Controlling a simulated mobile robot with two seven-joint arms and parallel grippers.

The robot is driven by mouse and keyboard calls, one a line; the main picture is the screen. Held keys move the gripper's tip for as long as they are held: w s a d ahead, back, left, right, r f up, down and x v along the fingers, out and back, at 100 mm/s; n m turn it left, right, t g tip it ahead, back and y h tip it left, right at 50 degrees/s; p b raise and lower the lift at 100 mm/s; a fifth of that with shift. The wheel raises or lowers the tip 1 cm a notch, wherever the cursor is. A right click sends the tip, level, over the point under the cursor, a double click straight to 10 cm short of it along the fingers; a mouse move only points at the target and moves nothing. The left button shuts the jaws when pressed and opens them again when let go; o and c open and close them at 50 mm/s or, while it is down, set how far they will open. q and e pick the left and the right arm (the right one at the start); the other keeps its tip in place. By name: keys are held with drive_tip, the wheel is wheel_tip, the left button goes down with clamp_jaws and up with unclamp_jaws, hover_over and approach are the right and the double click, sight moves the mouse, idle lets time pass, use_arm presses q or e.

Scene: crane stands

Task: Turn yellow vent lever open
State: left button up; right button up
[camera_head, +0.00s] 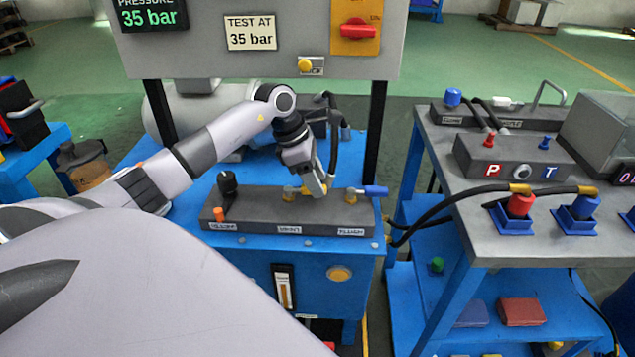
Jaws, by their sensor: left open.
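The yellow vent lever (291,191) sits at the middle of the grey valve block (330,216), behind the middle label. Part of it is hidden by my left gripper. My left gripper (315,188) comes down from above with its fingers at the lever. It is open; I cannot tell whether the fingers touch the lever or are on both sides of it. My right gripper is not in view.
On the block, a black knob (228,185) stands at the left and a blue lever (375,191) at the right. A panel (290,55) with a 35 bar display (148,14) stands above. At the right is a hose bench (475,235).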

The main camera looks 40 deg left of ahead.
use_arm(q)
drive_tip(key=shift+w+d+f, duration=0.1)
drive_tip(key=shift+d+f, duration=0.1)
drive_tip(key=shift+f, duration=0.3)
clamp_jaws()
